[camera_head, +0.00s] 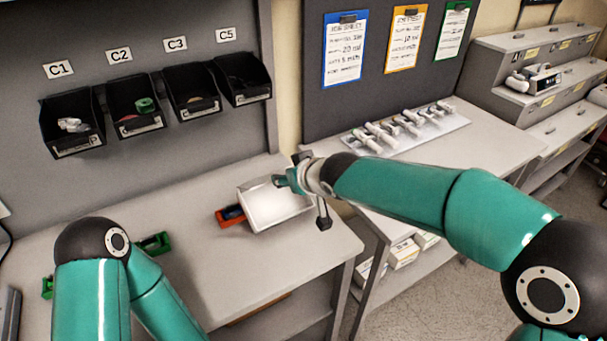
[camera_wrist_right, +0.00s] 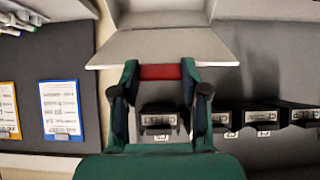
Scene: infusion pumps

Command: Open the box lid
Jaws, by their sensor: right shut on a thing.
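A white box (camera_head: 275,207) stands on the work table, its bright inside or top facing up. My right gripper (camera_head: 288,181) is at the box's far right edge. In the right wrist view my right gripper (camera_wrist_right: 160,73) is shut on a red bar-like handle (camera_wrist_right: 160,71) at the edge of a pale flat lid (camera_wrist_right: 163,46). Beyond the lid, a recess with side walls (camera_wrist_right: 160,14) shows, so the lid appears raised from the box. The exact lid angle is unclear. My left arm is folded at the lower left and its gripper is not seen.
A red tray with a blue item (camera_head: 230,216) lies against the box's left side. A green holder (camera_head: 154,243) sits by my left arm. Black bins (camera_head: 70,120) hang on the back wall. The table front (camera_head: 290,262) is clear.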

